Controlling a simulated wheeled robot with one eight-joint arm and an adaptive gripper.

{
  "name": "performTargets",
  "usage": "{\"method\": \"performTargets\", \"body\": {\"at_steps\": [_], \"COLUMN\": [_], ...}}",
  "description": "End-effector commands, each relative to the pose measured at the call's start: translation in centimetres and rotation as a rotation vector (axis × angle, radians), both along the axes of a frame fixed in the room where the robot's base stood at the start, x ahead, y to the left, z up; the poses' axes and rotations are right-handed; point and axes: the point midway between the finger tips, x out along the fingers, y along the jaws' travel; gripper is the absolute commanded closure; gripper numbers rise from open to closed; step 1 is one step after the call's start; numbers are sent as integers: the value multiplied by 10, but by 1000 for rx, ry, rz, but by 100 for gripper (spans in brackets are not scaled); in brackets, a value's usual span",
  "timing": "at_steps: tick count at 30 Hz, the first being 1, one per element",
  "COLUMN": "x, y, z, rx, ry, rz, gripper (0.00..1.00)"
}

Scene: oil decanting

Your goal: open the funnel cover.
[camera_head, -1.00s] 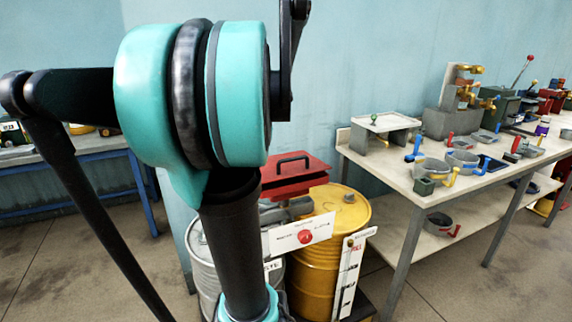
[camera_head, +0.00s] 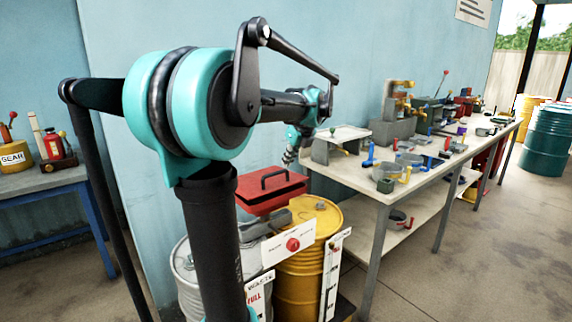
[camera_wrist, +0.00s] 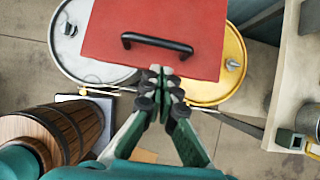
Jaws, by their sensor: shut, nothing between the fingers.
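The funnel cover is a red square lid (camera_head: 272,188) with a black bar handle (camera_head: 283,175). It lies closed over the grey and yellow drums, and shows from above in the wrist view (camera_wrist: 150,55), with its handle (camera_wrist: 157,43) across it. My gripper (camera_wrist: 161,75) is shut and empty. In the wrist view its fingertips overlap the cover's near edge, short of the handle; I cannot tell whether they touch it. In the head view my arm hides the gripper's fingers.
A yellow drum (camera_head: 310,260) and a grey drum (camera_wrist: 70,50) stand under the cover. A white panel with a red knob (camera_head: 292,245) is at their front. A cluttered workbench (camera_head: 345,178) stands to the right. A wooden barrel (camera_wrist: 75,125) is at left in the wrist view.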

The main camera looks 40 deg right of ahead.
Motion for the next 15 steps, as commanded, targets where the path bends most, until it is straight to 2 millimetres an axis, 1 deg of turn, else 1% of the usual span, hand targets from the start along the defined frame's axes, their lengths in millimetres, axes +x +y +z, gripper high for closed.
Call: {"method": "performTargets", "body": {"at_steps": [3,9,15], "x": [12,29,38], "y": [-1,-3,-4], "z": [-19,-48,-64], "rx": [-1,-3,-2], "ry": [0,0,1], "rz": [4,4,3], "gripper": [100,100,100]}}
